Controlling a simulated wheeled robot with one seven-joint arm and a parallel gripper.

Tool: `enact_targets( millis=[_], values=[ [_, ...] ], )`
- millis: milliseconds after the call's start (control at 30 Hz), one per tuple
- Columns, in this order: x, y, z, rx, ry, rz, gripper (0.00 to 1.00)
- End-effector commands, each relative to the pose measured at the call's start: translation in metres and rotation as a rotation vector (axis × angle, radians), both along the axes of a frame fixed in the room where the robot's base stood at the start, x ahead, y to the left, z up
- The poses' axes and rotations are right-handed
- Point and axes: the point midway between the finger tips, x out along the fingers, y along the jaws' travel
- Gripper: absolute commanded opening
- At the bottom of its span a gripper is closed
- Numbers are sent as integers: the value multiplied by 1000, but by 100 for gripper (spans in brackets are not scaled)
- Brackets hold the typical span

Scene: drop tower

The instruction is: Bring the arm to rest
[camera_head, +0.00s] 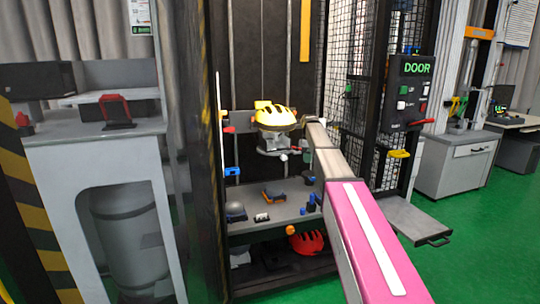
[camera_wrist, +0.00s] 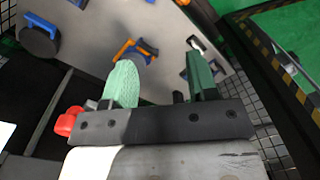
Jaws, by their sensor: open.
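My arm (camera_head: 362,235) reaches from the lower right of the head view into the drop tower. My gripper (camera_wrist: 162,82) shows in the wrist view with its two green-padded fingers well apart and nothing between them. In the head view the gripper itself is small and hard to make out near the end of the arm. A yellow helmet (camera_head: 274,116) sits on the grey mount inside the tower, just left of the arm's far end. Below it is a grey shelf (camera_head: 292,211), which also shows beneath the fingers in the wrist view (camera_wrist: 160,22).
Small blue, orange and black items (camera_head: 273,195) lie on the shelf. A red helmet (camera_head: 307,242) lies underneath. The mesh side and the DOOR panel (camera_head: 411,85) stand right of the arm. A yellow-black striped post (camera_head: 205,150) bounds the left.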

Motion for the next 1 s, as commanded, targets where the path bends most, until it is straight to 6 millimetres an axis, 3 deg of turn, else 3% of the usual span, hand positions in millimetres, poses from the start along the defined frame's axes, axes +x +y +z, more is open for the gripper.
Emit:
enact_targets(
  millis=[33, 200, 500, 700, 800, 900, 1000],
  values=[
    [-36, 0, -30, -1, 2, -66, 53],
    [-115, 0, -109, -7, -8, -311, 53],
    [-266, 0, -215, -11, -25, -748, 53],
    [-364, 0, -257, -10, -34, -1023, 53],
    [-397, 0, -269, -9, -38, -1127, 53],
    [-418, 0, -276, -8, -40, -1196, 53],
    [-426, 0, -279, -7, -42, -1231, 53]
  ],
)
